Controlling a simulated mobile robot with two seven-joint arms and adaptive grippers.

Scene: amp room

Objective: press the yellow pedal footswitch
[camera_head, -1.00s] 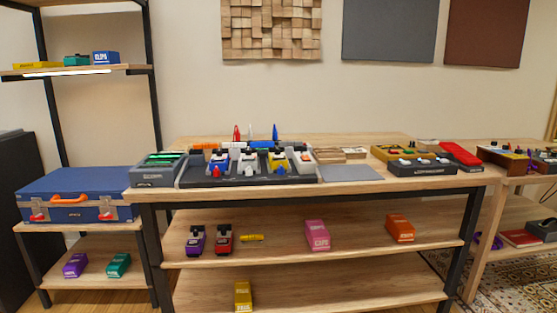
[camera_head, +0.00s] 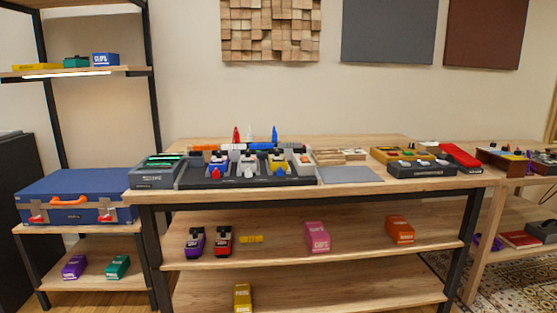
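A black pedalboard (camera_head: 196,183) lies on the left half of the long wooden bench top. On it stand a blue pedal (camera_head: 219,162), a white pedal (camera_head: 249,162) and a yellow pedal (camera_head: 278,162) in a row. The yellow pedal is right of the white one, with a pale knob-like part, likely its footswitch, at its front. Whether that part is pressed is too small to tell. Another yellow pedal-like box (camera_head: 242,297) is on the lowest shelf, and a small yellow item (camera_head: 251,239) lies on the middle shelf. Neither of my grippers is in view.
A grey device (camera_head: 157,170) sits left of the pedalboard, and a flat grey mat (camera_head: 350,175) lies to its right. A dark control box (camera_head: 421,168) and a red pedal (camera_head: 460,155) are farther right. A blue case (camera_head: 76,197) stands on the left rack.

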